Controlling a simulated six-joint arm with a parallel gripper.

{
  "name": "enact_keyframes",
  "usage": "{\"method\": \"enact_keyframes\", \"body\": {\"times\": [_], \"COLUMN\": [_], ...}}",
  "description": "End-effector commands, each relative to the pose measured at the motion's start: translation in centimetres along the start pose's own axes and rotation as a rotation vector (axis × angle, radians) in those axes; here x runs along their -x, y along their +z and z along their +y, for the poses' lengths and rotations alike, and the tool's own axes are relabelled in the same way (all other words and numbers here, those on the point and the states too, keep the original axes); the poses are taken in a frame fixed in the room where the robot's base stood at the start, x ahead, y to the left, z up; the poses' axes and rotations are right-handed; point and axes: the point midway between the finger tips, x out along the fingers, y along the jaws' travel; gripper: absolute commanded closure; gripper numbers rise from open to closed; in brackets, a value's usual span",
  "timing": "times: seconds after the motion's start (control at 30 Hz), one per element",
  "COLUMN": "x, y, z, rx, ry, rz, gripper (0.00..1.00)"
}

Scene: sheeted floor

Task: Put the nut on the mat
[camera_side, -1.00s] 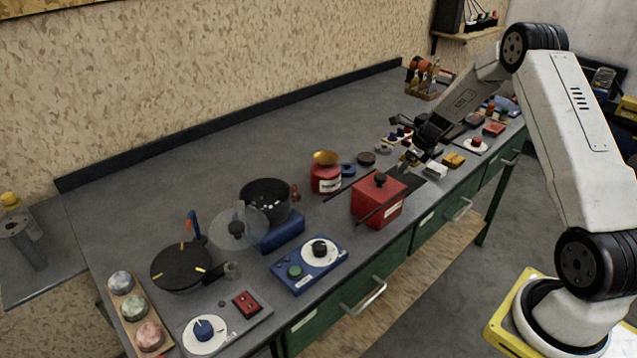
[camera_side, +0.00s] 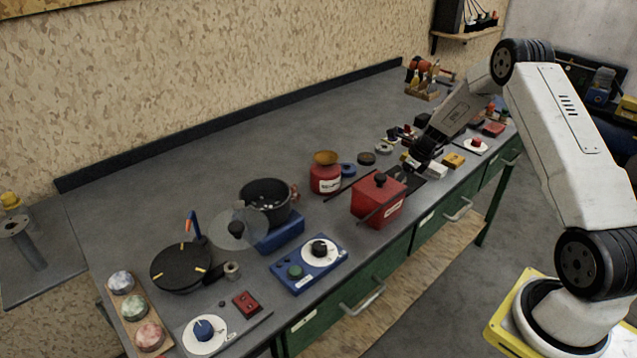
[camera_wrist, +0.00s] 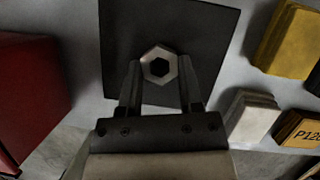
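The nut (camera_wrist: 146,69) is a metallic hexagon with a dark hole. In the wrist view it sits between my gripper's fingertips (camera_wrist: 159,72), with both fingers appearing to touch its sides. Behind it is the dark square mat (camera_wrist: 206,25), and the nut lies within the mat's outline. Whether the nut rests on the mat or is just above it I cannot tell. In the side view my gripper (camera_side: 410,166) is low over the mat (camera_side: 416,186), just right of the red box, and the nut is small and hard to make out there.
A red lidded box (camera_side: 378,203) stands close left of the mat; its side also shows in the wrist view (camera_wrist: 30,95). A white block (camera_wrist: 251,117), a yellow block (camera_wrist: 290,40) and a P120 block (camera_wrist: 298,130) lie to the right. Several small items crowd the bench behind.

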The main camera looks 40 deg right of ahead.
Motion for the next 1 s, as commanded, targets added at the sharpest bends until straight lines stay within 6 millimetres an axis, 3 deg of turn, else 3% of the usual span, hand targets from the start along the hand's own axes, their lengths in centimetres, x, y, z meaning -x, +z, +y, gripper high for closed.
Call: {"method": "enact_keyframes", "body": {"times": [0.03,0.1,0.63,1.0], "x": [0.0,0.0,0.7,4.5], "y": [0.0,0.0,0.2,0.2], "z": [0.0,0.0,-0.1,-0.1], "rx": [0.000,0.000,0.000,0.000], "ry": [0.000,0.000,-0.002,-0.003], "rz": [0.000,0.000,-0.001,-0.003], "gripper": [0.41,0.19,0.19,0.19]}}
